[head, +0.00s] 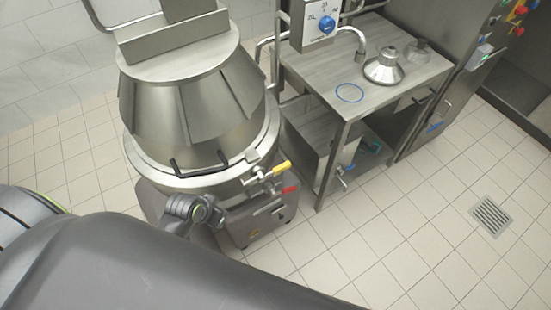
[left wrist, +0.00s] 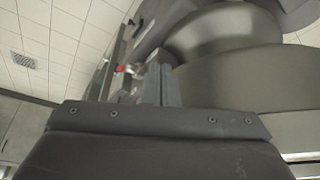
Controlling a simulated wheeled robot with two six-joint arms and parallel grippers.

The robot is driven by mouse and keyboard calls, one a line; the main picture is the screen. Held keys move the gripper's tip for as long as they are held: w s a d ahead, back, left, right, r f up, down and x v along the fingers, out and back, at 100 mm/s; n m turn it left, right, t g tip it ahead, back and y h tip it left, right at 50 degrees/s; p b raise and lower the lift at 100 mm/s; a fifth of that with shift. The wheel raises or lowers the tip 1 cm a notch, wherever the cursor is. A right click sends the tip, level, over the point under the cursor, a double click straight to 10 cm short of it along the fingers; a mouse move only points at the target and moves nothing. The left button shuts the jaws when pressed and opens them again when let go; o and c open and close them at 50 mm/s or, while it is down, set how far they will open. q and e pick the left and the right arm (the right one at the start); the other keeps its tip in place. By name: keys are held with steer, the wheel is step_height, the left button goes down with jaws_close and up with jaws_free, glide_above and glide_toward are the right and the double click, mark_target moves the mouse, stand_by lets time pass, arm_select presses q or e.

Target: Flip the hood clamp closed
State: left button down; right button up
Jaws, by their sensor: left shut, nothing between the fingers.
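The steel machine's cone-shaped hood (head: 190,105) sits on its round bowl rim (head: 143,160) at the left of the head view. At the rim's front right is a metal clamp with a yellow-tipped handle (head: 282,167) and, below it, a red-tipped handle (head: 290,189). My left gripper (head: 212,212) is just left of these handles, low against the front of the machine. Its fingers (left wrist: 160,85) are shut and empty in the left wrist view, where a red tip (left wrist: 122,69) shows left of them. Contact with the clamp cannot be told. My right gripper is not in view.
A black bar handle (head: 200,172) crosses the hood's lower front. A steel table (head: 385,85) with a tap (head: 352,36) and a metal funnel-like part (head: 386,66) stands to the right. Tiled floor with a drain grate (head: 491,215) is clear at the lower right.

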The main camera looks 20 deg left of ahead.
arm_select(q)
step_height(320, 180, up, 13)
steer(key=w+d+m+t+h+p, duration=0.1)
steer(key=d+m, duration=0.1)
steer(key=d, duration=0.1)
steer(key=w+d+r+m+t+h, duration=0.1)
steer(key=w+d+r+m+h, duration=0.3)
steer(key=w, duration=0.6)
steer(key=shift+w+d+r, duration=0.4)
steer(key=shift+r, duration=0.3)
steer(key=shift+f, duration=0.1)
steer(key=p, duration=0.1)
glide_above(284, 164)
steer(key=s+a, duration=0.2)
steer(key=f, duration=0.6)
steer(key=shift+s+d+f, duration=0.2)
steer(key=shift+d+f, duration=0.05)
steer(key=shift+f, duration=0.15)
step_height(284, 164, down, 2)
steer(key=shift+f+p, duration=0.25)
steer(key=shift+p, duration=0.05)
steer(key=shift+f, duration=0.85)
steer(key=shift+a, duration=0.1)
